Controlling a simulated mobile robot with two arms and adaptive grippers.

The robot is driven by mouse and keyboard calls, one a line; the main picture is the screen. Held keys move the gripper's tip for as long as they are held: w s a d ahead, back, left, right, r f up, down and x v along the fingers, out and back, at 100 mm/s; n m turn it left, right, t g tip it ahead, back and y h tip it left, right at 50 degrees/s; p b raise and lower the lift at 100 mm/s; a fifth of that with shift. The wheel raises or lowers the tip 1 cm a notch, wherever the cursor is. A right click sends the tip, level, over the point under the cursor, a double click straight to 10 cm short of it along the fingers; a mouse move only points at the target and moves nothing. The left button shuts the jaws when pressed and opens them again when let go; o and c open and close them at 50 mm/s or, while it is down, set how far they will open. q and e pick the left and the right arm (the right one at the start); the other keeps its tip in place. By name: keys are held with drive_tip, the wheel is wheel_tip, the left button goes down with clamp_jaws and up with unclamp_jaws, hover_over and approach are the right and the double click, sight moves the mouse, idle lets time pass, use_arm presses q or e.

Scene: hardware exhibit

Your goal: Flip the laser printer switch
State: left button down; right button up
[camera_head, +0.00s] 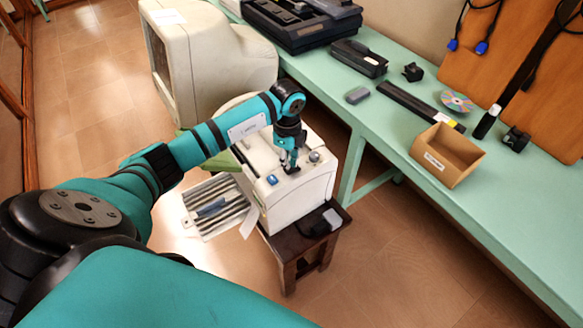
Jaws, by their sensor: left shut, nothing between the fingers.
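The laser printer (300,195) is a cream box on a small dark wooden stool (291,265). A blue button (272,180) and a round grey knob (315,156) show on its top. My left arm reaches in from the left, and my left gripper (290,168) points down at the printer's top, between the blue button and the knob. The gripper is shut with nothing in it. It is at or very near a dark spot on the top, which it partly hides; I cannot tell whether they touch. My right gripper is not in view.
A green bench (420,140) runs along the right, holding an open cardboard box (446,155), a disc (457,100) and several dark devices. A large cream monitor (205,60) stands behind the printer. A ribbed tray (213,206) sticks out at the printer's left. The floor at lower right is clear.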

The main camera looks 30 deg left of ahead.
sight(288, 170)
use_arm(q)
drive_tip(key=shift+s+f+b, duration=0.1)
drive_tip(key=shift+f+b, duration=0.65)
drive_tip(key=shift+f, duration=0.5)
idle(0.3)
drive_tip(key=shift+r+p, duration=0.75)
drive_tip(key=shift+r, duration=0.05)
wheel_tip(288, 170, up, 6)
drive_tip(key=p, duration=0.4)
drive_tip(key=shift+f, duration=0.2)
drive_tip(key=shift+d+f, duration=0.1)
